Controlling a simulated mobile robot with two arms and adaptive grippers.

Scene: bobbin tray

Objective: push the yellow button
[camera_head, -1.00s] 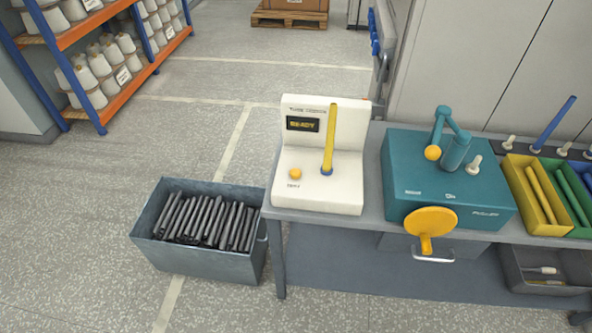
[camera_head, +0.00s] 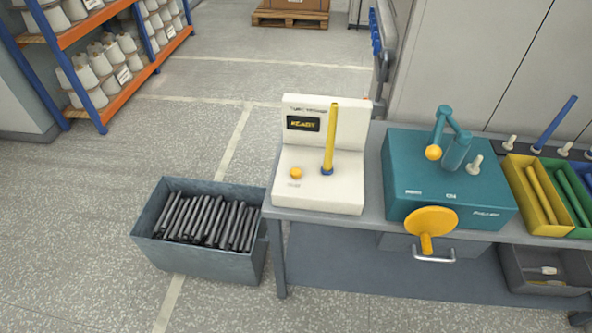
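The yellow button (camera_head: 295,173) is a small round yellow-orange knob on the base of a cream-white machine (camera_head: 335,193) at the left end of the grey table. A dark display (camera_head: 303,124) on the machine's back panel reads "READY" in yellow letters. A yellow tube (camera_head: 331,135) stands upright in a blue holder (camera_head: 327,171) to the right of the button. Neither of my grippers is in view, and nothing touches the button.
A teal machine (camera_head: 400,180) with a yellow paddle (camera_head: 431,220) stands right of the white one. Yellow (camera_head: 515,181) and green (camera_head: 557,200) trays lie further right. A grey bin (camera_head: 200,263) of dark tubes stands on the floor at left. The floor (camera_head: 90,240) left of it is clear.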

